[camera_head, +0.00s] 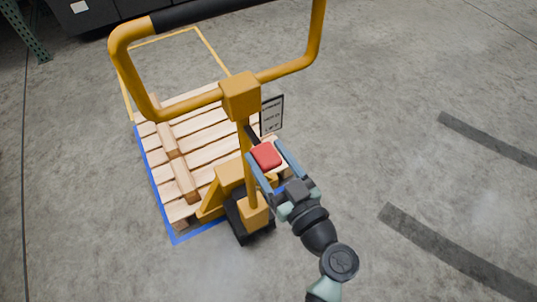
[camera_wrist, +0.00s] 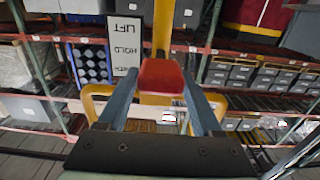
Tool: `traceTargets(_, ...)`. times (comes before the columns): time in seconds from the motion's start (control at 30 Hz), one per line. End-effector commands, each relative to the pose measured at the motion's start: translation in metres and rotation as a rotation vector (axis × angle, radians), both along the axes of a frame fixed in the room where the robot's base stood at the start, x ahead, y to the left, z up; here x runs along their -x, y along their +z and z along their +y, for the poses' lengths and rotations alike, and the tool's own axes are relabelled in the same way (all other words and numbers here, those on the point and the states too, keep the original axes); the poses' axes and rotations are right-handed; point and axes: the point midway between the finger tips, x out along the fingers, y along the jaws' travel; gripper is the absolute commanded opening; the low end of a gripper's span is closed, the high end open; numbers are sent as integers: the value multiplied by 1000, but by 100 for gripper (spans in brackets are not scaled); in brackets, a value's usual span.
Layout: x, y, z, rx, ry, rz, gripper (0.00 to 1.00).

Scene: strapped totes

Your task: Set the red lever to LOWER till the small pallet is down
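The red lever (camera_head: 266,155) is a red block beside the yellow post of a pallet truck. It also shows in the wrist view (camera_wrist: 161,74). My gripper (camera_head: 264,154) has one blue-grey finger on each side of it. The fingers lie close to the block, but I cannot tell whether they press on it. A white sign (camera_head: 271,115) by the lever carries several words; in the wrist view (camera_wrist: 125,44) LIFT and HOLD show, with HOLD nearer the lever. The wooden pallet (camera_head: 205,130) lies low at the truck; its height off the floor is not clear.
The truck's yellow loop handle (camera_head: 130,70) rises over the pallet, and its yellow post (camera_head: 246,135) is close to my fingers. Blue lines (camera_head: 152,185) border the pallet on the floor. The concrete floor at the right is clear. Racks (camera_wrist: 270,85) stand behind in the wrist view.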

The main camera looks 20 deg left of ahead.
Motion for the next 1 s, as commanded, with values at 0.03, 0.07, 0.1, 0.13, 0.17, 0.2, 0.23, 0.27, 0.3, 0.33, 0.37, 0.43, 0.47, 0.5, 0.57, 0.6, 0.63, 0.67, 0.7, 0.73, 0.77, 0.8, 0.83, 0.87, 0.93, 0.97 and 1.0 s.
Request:
traceTargets(0.03, 0, 0, 0, 0, 0, 0, 56)
traceTargets(0.07, 0, 0, 0, 0, 0, 0, 50)
traceTargets(0.1, 0, 0, 0, 0, 0, 0, 43)
traceTargets(0.13, 0, 0, 0, 0, 0, 0, 38)
traceTargets(0.17, 0, 0, 0, 0, 0, 0, 32)
traceTargets(0.2, 0, 0, 0, 0, 0, 0, 25)
traceTargets(0.23, 0, 0, 0, 0, 0, 0, 20)
traceTargets(0.27, 0, 0, 0, 0, 0, 0, 14)
traceTargets(0.3, 0, 0, 0, 0, 0, 0, 7)
traceTargets(0.33, 0, 0, 0, 0, 0, 0, 2)
traceTargets(0.37, 0, 0, 0, 0, 0, 0, 0)
traceTargets(0.43, 0, 0, 0, 0, 0, 0, 0)
traceTargets(0.47, 0, 0, 0, 0, 0, 0, 0)
traceTargets(0.5, 0, 0, 0, 0, 0, 0, 0)
traceTargets(0.57, 0, 0, 0, 0, 0, 0, 0)
traceTargets(0.6, 0, 0, 0, 0, 0, 0, 0)
traceTargets(0.63, 0, 1, 0, 1, 0, 1, 0)
traceTargets(0.67, 0, 2, 0, 3, 0, 2, 0)
traceTargets(0.7, 0, 4, 0, 11, 1, 7, 0)
traceTargets(0.73, 0, 6, 0, 19, 2, 13, 0)
traceTargets(0.77, 0, 8, 1, 29, 2, 20, 0)
traceTargets(0.8, 0, 12, 1, 47, 3, 32, 0)
traceTargets(0.83, 0, 15, 1, 63, 3, 44, 0)
traceTargets(0.87, -1, 17, 2, 81, 3, 58, 0)
traceTargets(0.93, -1, 23, 3, 122, 4, 89, 0)
traceTargets(0.97, -1, 24, 3, 139, 5, 103, 0)
traceTargets(1.0, -2, 27, 4, 161, 5, 122, 0)
